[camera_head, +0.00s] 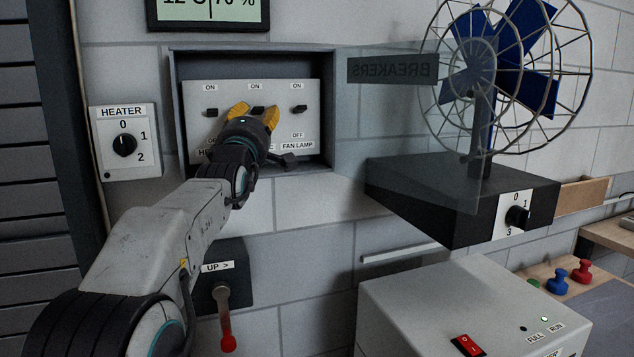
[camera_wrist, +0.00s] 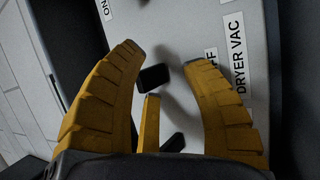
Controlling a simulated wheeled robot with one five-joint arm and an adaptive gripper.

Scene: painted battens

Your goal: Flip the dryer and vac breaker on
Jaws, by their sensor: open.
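The breaker panel (camera_head: 300,125) sits in an open grey box on the wall, with three switches under ON labels. The middle switch (camera_head: 258,109) is partly covered by my gripper (camera_head: 254,110), which is open in front of it. In the wrist view a black lever (camera_wrist: 155,77) lies between the yellow fingers of my gripper (camera_wrist: 160,65), without clear contact. The DRYER VAC label (camera_wrist: 235,55) is beside the right finger; a nearby OFF label is partly hidden. I cannot tell whether the lever is on or off.
The left switch (camera_head: 211,112) and fan lamp switch (camera_head: 299,108) flank the middle one. The clear BREAKERS door (camera_head: 390,120) stands open to the right, in front of part of the fan (camera_head: 485,70). A heater dial (camera_head: 124,145) is at left; a red-tipped lever (camera_head: 226,315) is below.

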